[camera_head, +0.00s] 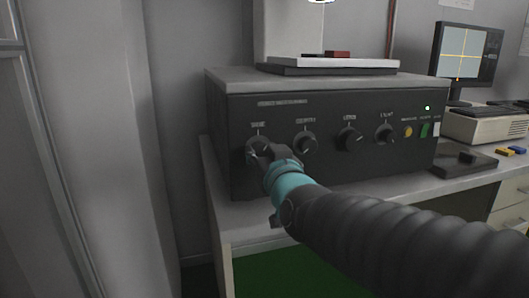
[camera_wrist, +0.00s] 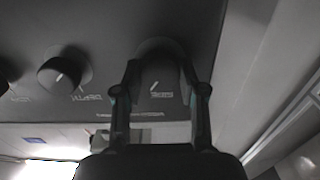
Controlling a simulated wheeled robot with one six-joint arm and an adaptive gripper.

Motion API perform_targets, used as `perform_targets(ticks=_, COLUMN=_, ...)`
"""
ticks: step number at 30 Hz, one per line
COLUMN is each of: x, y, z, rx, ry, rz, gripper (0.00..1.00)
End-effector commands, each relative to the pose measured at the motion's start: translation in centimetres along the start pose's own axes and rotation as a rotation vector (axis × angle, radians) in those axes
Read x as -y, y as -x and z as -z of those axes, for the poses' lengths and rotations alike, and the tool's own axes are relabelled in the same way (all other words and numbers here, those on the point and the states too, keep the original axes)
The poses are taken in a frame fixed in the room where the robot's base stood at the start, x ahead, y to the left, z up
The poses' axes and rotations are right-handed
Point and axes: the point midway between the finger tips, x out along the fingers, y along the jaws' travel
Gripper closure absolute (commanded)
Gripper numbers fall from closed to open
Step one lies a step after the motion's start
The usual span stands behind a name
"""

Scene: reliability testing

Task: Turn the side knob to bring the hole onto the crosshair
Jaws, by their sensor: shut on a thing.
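My gripper (camera_head: 262,157) is shut on the leftmost front knob (camera_head: 254,145) of a dark control box (camera_head: 330,104). In the wrist view its two fingers (camera_wrist: 161,98) stand on either side of this knob (camera_wrist: 160,72), which has a slightly slanted white pointer line. The fingers hide part of the knob in the head view. The monitor (camera_head: 464,58) at the right shows a yellow crosshair (camera_head: 461,55) on a grey screen. A small orange mark sits low on its vertical line; the hole is too small to make out.
Three more knobs run along the panel, the nearest being the second knob (camera_head: 305,144), also in the wrist view (camera_wrist: 62,74). Coloured buttons (camera_head: 424,130) are at the panel's right. A flat stage (camera_head: 328,66) with a red block lies on top. The bench (camera_head: 395,194) holds small items at right.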

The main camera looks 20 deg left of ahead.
Motion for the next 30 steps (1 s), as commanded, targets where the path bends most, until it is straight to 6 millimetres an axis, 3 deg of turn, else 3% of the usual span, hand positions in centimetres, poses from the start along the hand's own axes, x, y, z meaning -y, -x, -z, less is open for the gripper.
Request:
perform_targets(ticks=15, x=0.14, y=0.01, z=0.13, rx=-0.001, ry=0.432, rz=0.002, gripper=0.94)
perform_targets(ticks=30, x=0.17, y=0.01, z=0.05, rx=-0.002, ry=0.59, rz=0.001, gripper=0.94)
